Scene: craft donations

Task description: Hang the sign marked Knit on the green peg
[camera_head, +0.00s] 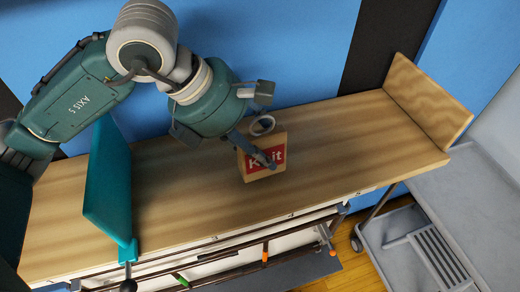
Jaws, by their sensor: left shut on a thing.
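The sign marked Knit (276,168) is a small wooden board with a red panel and white letters. A grey ring (262,125) shows at its top edge. My left gripper (264,146) is shut on the sign; one finger lies across its face and hides part of the lettering. The sign is over the wooden bench top; I cannot tell whether it touches it. A green-tipped peg (180,279) shows low on the rail in front of the bench, near the bottom edge of the picture. My right gripper is not in view.
Orange-tipped pegs (265,251) sit farther right along the rail (215,245). A teal upright panel (108,185) stands at the bench's left. A wooden end board (428,98) closes its right end. A grey cart (425,245) stands at right. The bench top (350,140) is otherwise clear.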

